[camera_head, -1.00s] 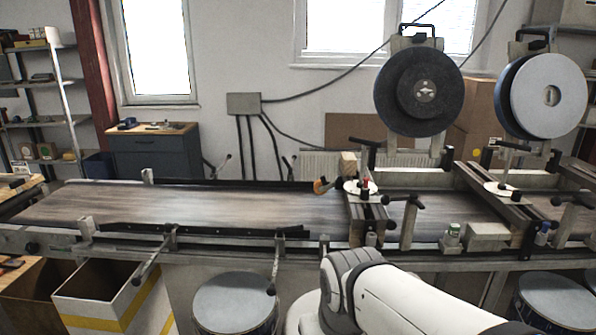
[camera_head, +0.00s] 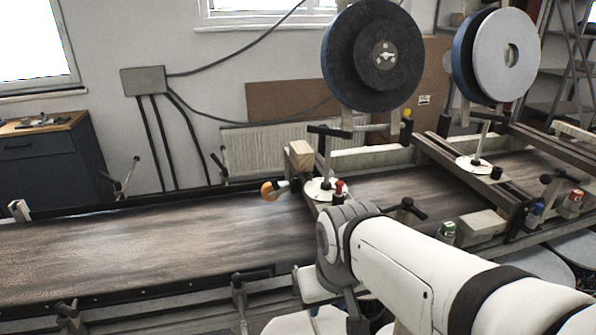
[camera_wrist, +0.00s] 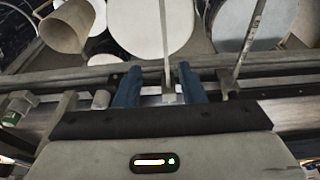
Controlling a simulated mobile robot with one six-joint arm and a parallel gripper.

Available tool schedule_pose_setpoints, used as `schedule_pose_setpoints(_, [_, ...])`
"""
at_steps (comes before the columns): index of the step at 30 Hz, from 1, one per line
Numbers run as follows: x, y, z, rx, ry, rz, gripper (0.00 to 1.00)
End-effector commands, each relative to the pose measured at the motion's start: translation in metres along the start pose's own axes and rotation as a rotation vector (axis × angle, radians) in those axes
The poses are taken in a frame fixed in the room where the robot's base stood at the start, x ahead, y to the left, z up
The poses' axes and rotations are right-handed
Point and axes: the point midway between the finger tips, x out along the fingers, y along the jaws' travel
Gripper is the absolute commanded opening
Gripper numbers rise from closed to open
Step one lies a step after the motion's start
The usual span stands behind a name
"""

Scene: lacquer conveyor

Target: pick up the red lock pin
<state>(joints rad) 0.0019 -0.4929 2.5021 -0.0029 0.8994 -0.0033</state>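A small red piece that looks like the red lock pin (camera_head: 339,187) stands upright at the right edge of a white disc (camera_head: 318,190) on the conveyor's near cross-frame in the head view. My arm's pale links pass just in front of and below it. My gripper (camera_wrist: 158,80) shows in the wrist view with two blue fingers apart, open. A grey bar and block show between the fingers in the picture, and I cannot tell their depth. The red pin is not recognisable in the wrist view. The gripper itself is hidden in the head view.
The brown conveyor belt (camera_head: 150,245) is clear at the left. A large black reel (camera_head: 372,55) hangs above. Drums (camera_wrist: 165,25) stand beyond the rail in the wrist view.

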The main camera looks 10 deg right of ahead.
Motion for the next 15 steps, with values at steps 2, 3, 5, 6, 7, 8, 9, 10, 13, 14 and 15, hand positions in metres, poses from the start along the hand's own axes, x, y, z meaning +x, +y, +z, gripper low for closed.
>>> schedule_pose_setpoints(2, [0.0, 0.0, 0.0, 0.0, 0.0, 0.0, 0.36])
schedule_pose_setpoints(3, [0.0, 0.0, 0.0, 0.0, 0.0, 0.0, 0.37])
schedule_pose_setpoints(5, [-0.001, 0.0, -0.001, 0.002, 0.0, 0.001, 0.42])
schedule_pose_setpoints(6, [-0.002, 0.001, -0.005, 0.008, 0.001, 0.003, 0.45])
schedule_pose_setpoints(7, [-0.004, 0.002, -0.009, 0.016, 0.003, 0.005, 0.47])
schedule_pose_setpoints(8, [-0.007, 0.003, -0.015, 0.026, 0.004, 0.009, 0.47])
schedule_pose_setpoints(9, [-0.011, 0.006, -0.027, 0.047, 0.008, 0.016, 0.47])
schedule_pose_setpoints(10, [-0.015, 0.021, -0.037, 0.058, 0.01, 0.021, 0.47])
schedule_pose_setpoints(13, [-0.03, 0.039, -0.084, 0.144, 0.028, 0.052, 0.47])
schedule_pose_setpoints(14, [-0.034, 0.044, -0.1, 0.175, 0.035, 0.062, 0.47])
schedule_pose_setpoints(15, [-0.039, 0.051, -0.122, 0.218, 0.046, 0.077, 0.47])
